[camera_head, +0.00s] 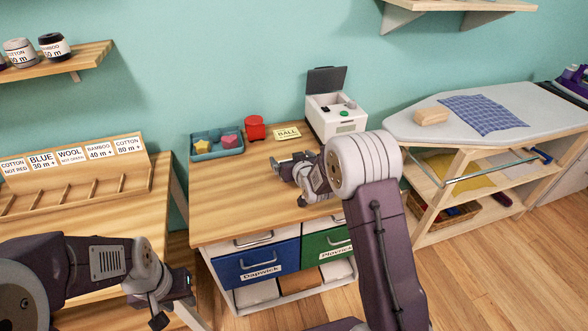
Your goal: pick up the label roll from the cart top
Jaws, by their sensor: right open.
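My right gripper (288,178) is open over the middle of the wooden cart top (225,208), its fingers pointing left. No label roll shows clearly; the gripper and my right arm hide part of the cart top. A small red round object (255,128) stands near the back edge, behind the gripper and apart from it; I cannot tell whether it is a roll. My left gripper (172,306) is at the lower left, in front of the left table and away from the cart top; its jaw gap is unclear.
A teal tray (203,156) with a yellow star and a pink heart, a "BALL" card (287,134) and a white lidded machine (337,118) stand along the cart's back. A slotted label rack (75,180) is left, an ironing board (440,128) right. The cart top's front left is clear.

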